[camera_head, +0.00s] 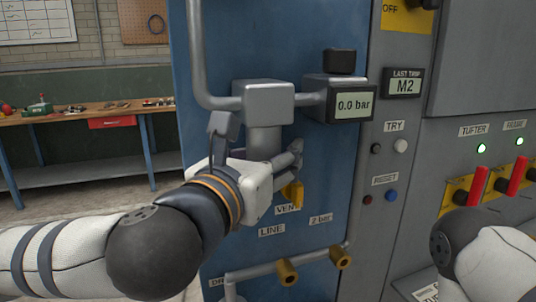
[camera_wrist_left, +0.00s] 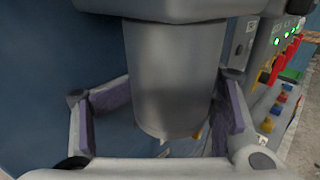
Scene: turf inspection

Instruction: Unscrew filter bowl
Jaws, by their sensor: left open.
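The filter bowl (camera_head: 266,139) is a grey cylinder hanging under a square grey head (camera_head: 264,103) on the blue panel. In the left wrist view the bowl (camera_wrist_left: 172,70) hangs upright with its rounded lower end showing. My left gripper (camera_head: 257,146) is open, with one finger on each side of the bowl. In the wrist view its purple-padded fingers (camera_wrist_left: 172,101) stand apart from the bowl, with gaps on both sides. In the head view my gripper hides the bowl's lower part. My right arm shows at the lower right, but its gripper is out of view.
A display (camera_head: 351,105) right of the filter reads 0.0 bar. A yellow lever (camera_head: 294,194) sits just below my gripper, by the vent label. Pipes with brass fittings (camera_head: 288,272) run below. Red-handled switches (camera_head: 478,186) are at right. A workbench (camera_head: 85,117) stands at back left.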

